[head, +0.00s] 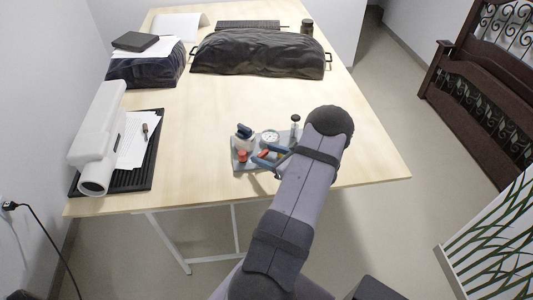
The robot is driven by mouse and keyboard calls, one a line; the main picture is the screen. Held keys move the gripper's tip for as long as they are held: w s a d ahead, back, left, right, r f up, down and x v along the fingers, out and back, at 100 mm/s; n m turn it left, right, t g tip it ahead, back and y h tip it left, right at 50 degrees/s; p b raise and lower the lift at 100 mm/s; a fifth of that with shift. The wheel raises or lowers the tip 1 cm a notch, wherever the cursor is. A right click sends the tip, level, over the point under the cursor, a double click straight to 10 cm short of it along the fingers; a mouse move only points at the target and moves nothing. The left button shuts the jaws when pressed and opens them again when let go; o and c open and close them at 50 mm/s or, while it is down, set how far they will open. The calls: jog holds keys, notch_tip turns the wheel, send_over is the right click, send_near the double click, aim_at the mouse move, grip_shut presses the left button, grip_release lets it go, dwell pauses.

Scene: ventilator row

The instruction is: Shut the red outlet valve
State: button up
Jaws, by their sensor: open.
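A small grey plate with fittings (238,166) sits near the front edge of the wooden table. It carries a round white gauge (269,137), a white and dark blue fitting (244,131) and an upright dark-topped post (295,121). A red part (242,156) shows at its front left, and a smaller red spot (264,155) shows further right. I cannot tell which red part is the outlet valve, or its handle position. My gripper (269,154) is over the plate's front; two blue pieces look like its parted fingers, close around the smaller red spot. Contact is unclear. My arm hides the plate's right side.
The wooden table (190,125) is clear around the plate. A white device (97,140) and a black tray with papers (146,165) are at left. A long dark covered bundle (258,54) and a dark jar (307,27) are at the back.

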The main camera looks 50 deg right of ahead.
jog(key=c, duration=1.1)
jog(key=shift+o, duration=0.2)
jog(key=shift+f+m+h+b, duration=0.1)
jog(key=shift+m+h+b, duration=0.2)
jog(key=shift+m+h, duration=0.15)
jog(key=shift+w+a+m+g+h+b, duration=0.1)
jog(key=shift+a+m+g+h+b, duration=0.2)
jog(key=shift+m+h+b, duration=0.55)
jog(key=m+g+h+b, duration=0.1)
jog(key=m+h+b, duration=0.1)
jog(key=h+b, duration=0.1)
jog(key=shift+a+f, duration=0.1)
jog(key=m+h+b, duration=0.1)
jog(key=b, duration=0.2)
jog(key=m+g+b, duration=0.1)
jog(key=b, duration=0.3)
jog(key=shift+w+a+f+g+h, duration=0.1)
jog(key=shift+w+g+h, duration=0.05)
jog(key=shift+g+h, duration=0.2)
jog(key=m+b, duration=0.1)
jog(key=b, duration=0.3)
jog(key=shift+r+g+h, duration=0.25)
jog(key=shift+r+h, duration=0.05)
jog(key=shift+h, duration=0.05)
